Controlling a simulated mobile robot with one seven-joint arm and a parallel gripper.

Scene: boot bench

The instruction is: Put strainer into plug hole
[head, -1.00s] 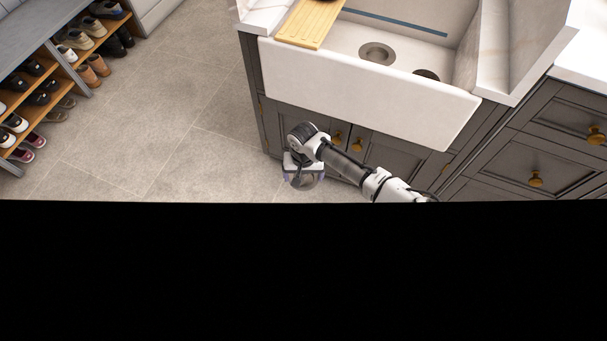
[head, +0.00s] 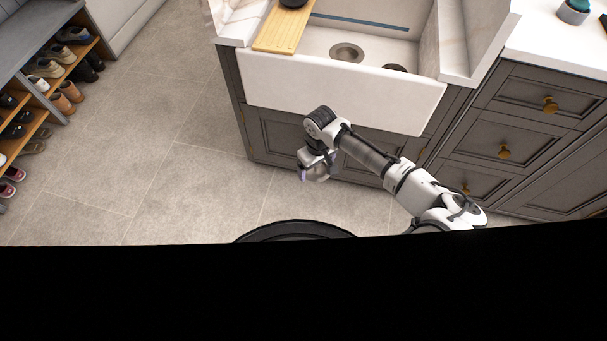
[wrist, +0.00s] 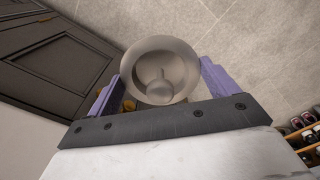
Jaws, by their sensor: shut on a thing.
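The strainer (wrist: 146,57), a round grey metal cup with a wide rim and a central knob, is between the purple fingers of my gripper (wrist: 160,82) in the wrist view. My gripper is shut on it. In the head view my gripper (head: 314,172) hangs low in front of the sink cabinet, below the sink's front wall and outside the basin. The strainer is small and partly hidden there. A round metal-ringed plug hole (head: 347,51) shows in the floor of the white sink (head: 340,92). A second dark round shape (head: 395,68) is partly hidden by the front wall; I cannot tell what it is.
A wooden board (head: 281,30) with a dark bowl (head: 293,3) lies across the sink's left side. Grey cabinet doors (head: 275,137) and drawers (head: 505,150) stand close by the arm. A shoe rack (head: 50,95) is at the left. The tiled floor (head: 170,170) between is clear.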

